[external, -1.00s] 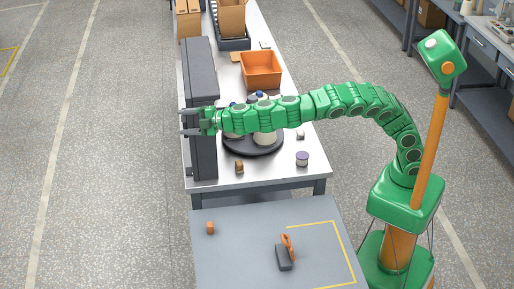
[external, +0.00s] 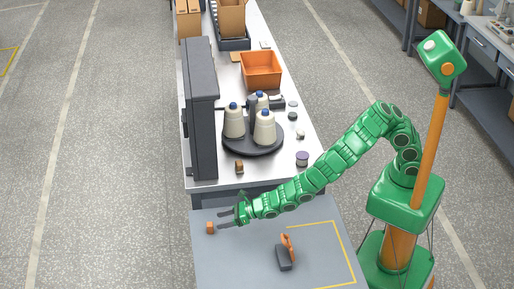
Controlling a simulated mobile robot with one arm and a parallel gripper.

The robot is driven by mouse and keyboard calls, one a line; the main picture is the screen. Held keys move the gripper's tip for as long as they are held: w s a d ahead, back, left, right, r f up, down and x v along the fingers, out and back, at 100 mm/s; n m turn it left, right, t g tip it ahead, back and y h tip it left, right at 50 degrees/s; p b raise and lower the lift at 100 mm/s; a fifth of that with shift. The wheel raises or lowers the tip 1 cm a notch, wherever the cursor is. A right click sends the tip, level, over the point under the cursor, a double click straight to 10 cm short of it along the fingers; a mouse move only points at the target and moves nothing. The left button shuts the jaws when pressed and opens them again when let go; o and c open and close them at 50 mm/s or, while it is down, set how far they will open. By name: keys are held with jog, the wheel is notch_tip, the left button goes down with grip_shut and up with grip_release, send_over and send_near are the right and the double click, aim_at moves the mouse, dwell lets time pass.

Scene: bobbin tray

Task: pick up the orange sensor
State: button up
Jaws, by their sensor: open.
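A small orange block, which looks like the orange sensor (external: 210,228), stands near the left edge of the grey table (external: 215,270) in the foreground. My gripper (external: 221,219) is open and points left, its fingertips just to the right of the orange sensor. The fingers look empty. I cannot tell their height above the table or whether they reach around the sensor.
A dark tool with an orange handle (external: 285,253) lies on the grey table beside a yellow line. Behind is a bench with a round black tray (external: 254,150) of white bobbins (external: 265,127), an orange bin (external: 261,69) and a tall dark panel (external: 202,110).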

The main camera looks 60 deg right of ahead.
aim_at(210, 227)
jog(key=shift+s+d+f+n+g, duration=0.15)
jog(key=shift+d+f+n, duration=0.2)
jog(key=shift+f, duration=0.25)
jog(key=shift+s+d+f+n+g, duration=0.15)
jog(key=shift+d+f+n, duration=0.15)
jog(key=shift+f, duration=0.25)
jog(key=shift+w+f, duration=0.15)
jog(key=shift+w, duration=0.1)
jog(key=shift+w+a+f, duration=0.1)
jog(key=shift+w+a, duration=0.25)
jog(key=shift+a, duration=0.15)
jog(key=shift+x, duration=2.6)
jog(key=shift+w+a+f, duration=0.1)
jog(key=shift+w+a, duration=0.2)
jog(key=shift+w, duration=0.05)
jog(key=c, duration=1)
jog(key=shift+c, duration=0.2)
